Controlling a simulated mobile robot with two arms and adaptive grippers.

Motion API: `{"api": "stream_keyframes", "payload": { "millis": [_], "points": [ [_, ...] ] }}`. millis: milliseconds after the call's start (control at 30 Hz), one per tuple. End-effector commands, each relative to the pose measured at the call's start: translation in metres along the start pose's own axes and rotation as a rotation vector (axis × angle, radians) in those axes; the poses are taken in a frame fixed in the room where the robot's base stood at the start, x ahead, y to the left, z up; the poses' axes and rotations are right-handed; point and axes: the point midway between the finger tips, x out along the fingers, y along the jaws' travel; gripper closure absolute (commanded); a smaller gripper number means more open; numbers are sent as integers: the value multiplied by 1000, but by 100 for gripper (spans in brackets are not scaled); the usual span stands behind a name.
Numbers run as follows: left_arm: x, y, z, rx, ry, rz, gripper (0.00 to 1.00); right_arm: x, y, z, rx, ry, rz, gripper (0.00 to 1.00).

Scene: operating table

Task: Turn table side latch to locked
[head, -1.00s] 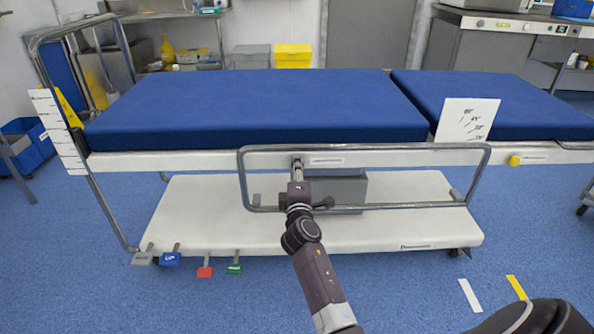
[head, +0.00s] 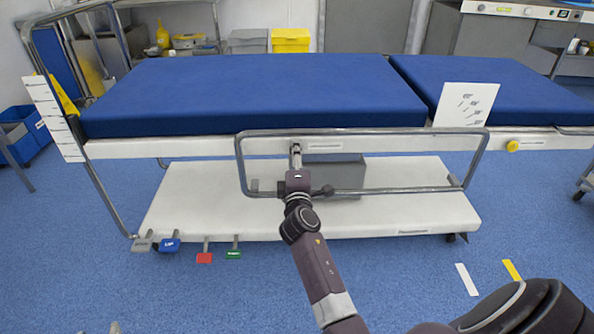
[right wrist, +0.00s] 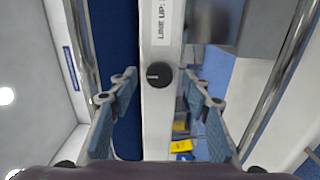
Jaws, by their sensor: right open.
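The side latch is a round black knob (right wrist: 159,75) with a short white mark, on the white side rail of the blue-topped operating table (head: 250,95). The mark runs across the rail in the right wrist view. My right gripper (right wrist: 160,88) is open, with one finger on each side of the knob and a visible gap to each. In the head view my right gripper (head: 296,158) reaches up to the white rail and hides the knob. My left gripper is not in view.
A tubular metal side frame (head: 365,132) surrounds my right gripper. A white label (right wrist: 163,20) reading "LINE UP" sits by the knob. A grey box (head: 335,175) and white base (head: 430,215) lie below. Coloured pedals (head: 204,257) are at lower left.

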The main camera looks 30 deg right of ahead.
Motion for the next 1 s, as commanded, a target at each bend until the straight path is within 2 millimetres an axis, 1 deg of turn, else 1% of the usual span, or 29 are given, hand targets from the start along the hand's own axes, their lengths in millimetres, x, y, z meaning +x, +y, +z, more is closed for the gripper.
{"api": "stream_keyframes", "payload": {
  "millis": [300,400,500,600,700,1000],
  "points": [
    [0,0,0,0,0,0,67,-62,-2,1,2,-1,-3,56],
    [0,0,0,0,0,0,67,-80,-2,1,0,-1,-3,56],
    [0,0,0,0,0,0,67,-93,-1,0,2,0,-3,56],
    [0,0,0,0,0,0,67,-102,-1,1,1,-1,-2,56],
    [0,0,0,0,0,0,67,-106,-1,1,1,-2,-2,56],
    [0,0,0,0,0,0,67,-107,-1,1,1,-2,-1,56]
  ]
}}
